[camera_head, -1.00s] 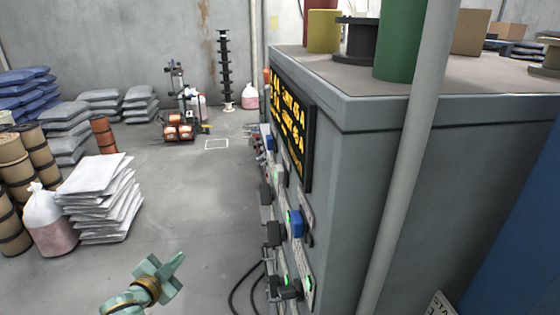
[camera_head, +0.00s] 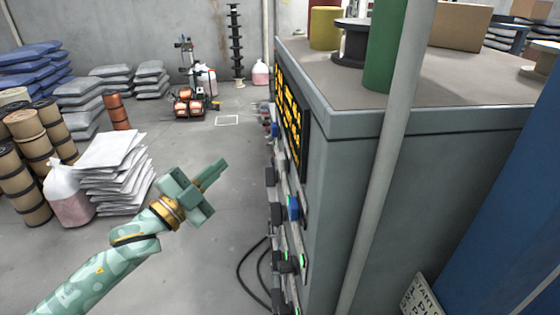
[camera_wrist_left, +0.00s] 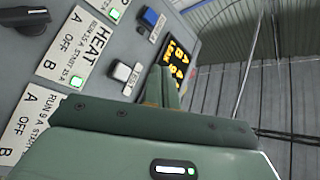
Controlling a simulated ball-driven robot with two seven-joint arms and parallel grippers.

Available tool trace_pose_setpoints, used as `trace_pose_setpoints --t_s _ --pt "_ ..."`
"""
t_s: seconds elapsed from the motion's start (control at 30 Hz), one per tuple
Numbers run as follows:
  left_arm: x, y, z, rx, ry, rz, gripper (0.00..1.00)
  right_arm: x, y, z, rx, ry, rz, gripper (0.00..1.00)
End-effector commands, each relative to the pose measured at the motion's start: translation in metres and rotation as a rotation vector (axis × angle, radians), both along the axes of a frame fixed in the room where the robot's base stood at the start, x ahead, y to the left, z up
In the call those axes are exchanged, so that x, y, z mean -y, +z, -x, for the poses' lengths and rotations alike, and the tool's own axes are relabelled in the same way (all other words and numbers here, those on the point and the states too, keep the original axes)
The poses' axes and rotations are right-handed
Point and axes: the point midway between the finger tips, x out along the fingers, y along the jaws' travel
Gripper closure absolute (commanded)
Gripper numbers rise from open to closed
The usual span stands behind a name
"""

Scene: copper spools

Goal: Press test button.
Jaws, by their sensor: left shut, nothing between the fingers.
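The grey cabinet (camera_head: 340,190) has a control panel on its left side, seen at a steep angle. In the left wrist view the panel (camera_wrist_left: 112,45) shows a blue button (camera_wrist_left: 150,16) and a white one (camera_wrist_left: 122,72). The blue one also shows in the head view (camera_head: 293,208). My left gripper (camera_head: 217,170) is shut and empty, in the air left of the panel with a gap between. Its fingers (camera_wrist_left: 165,83) hide part of the panel in the wrist view.
A black knob (camera_wrist_left: 25,18), lit green lamps and a HEAT label (camera_wrist_left: 92,45) are on the panel. A black display (camera_head: 291,120) has yellow text. Black cables (camera_head: 250,275) hang below. White sacks (camera_head: 112,172) stand left; the floor between is clear.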

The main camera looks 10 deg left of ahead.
Motion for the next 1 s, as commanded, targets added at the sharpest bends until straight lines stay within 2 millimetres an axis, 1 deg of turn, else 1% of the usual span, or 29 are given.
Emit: trace_pose_setpoints --t_s 0.23,0.37,0.47,0.8,1.0 --pt "0.000 0.000 0.000 -0.002 0.001 0.001 1.00 0.000 0.000 0.000 0.000 0.000 0.000 0.64" --pt "0.005 -0.001 -0.002 -0.002 0.001 0.002 1.00 0.000 0.000 0.000 0.000 0.000 0.000 0.64" --pt "0.014 -0.001 -0.005 -0.002 0.000 0.004 1.00 0.000 0.000 0.000 0.000 0.000 0.000 0.64" --pt "0.060 0.000 -0.018 -0.001 0.000 0.004 1.00 0.000 -0.004 0.000 0.000 0.000 0.000 0.64" --pt "0.078 0.000 -0.023 -0.003 0.002 0.001 1.00 0.000 -0.001 0.000 0.000 0.000 0.000 0.64"
